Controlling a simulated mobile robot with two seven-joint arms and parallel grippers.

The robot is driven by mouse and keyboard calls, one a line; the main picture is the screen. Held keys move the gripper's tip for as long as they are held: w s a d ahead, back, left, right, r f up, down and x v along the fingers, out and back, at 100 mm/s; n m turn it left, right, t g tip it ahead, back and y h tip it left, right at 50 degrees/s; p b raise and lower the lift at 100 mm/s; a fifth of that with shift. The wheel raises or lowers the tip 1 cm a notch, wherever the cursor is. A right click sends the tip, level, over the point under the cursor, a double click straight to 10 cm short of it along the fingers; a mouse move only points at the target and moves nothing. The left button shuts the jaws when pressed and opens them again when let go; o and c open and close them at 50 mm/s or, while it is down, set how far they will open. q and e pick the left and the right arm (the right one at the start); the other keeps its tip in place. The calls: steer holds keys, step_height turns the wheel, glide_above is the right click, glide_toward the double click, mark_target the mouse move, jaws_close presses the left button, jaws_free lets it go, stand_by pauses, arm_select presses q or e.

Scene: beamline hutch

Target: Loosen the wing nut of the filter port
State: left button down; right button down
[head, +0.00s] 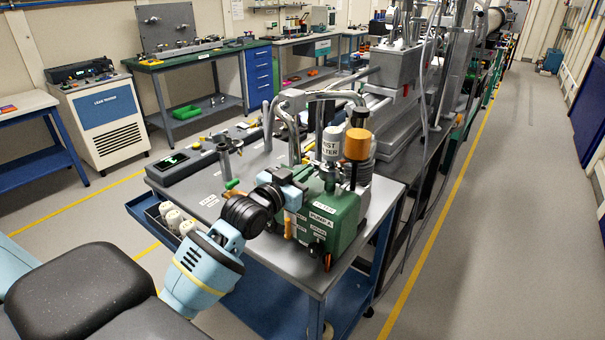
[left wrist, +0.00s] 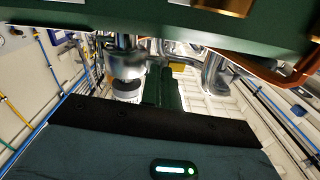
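The green vacuum pump marked PUMP A (head: 343,228) stands on the grey top of a blue cart. The white dust filter canister (head: 332,143) stands upright above it, beside an orange-capped cylinder (head: 357,146). My left gripper (head: 294,178) is close against the pump's left upper side, below the filter; its fingertips are not clear. In the left wrist view, the green pump body (left wrist: 150,22) fills the top edge, and a metal fitting with a white part (left wrist: 126,70) shows beyond the gripper's dark front edge. I cannot make out the wing nut. My right gripper is not in view.
The cart top (head: 207,195) holds a black box with a lit display (head: 180,163) and metal posts. A side tray holds white containers (head: 172,217). Curved metal pipes (head: 315,96) rise behind the pump.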

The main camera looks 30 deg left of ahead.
arm_select(q)
steer(key=shift+r, duration=0.1)
steer(key=c, duration=1.6)
jaws_free()
steer(key=shift+c, duration=0.2)
steer(key=shift+m, duration=0.3)
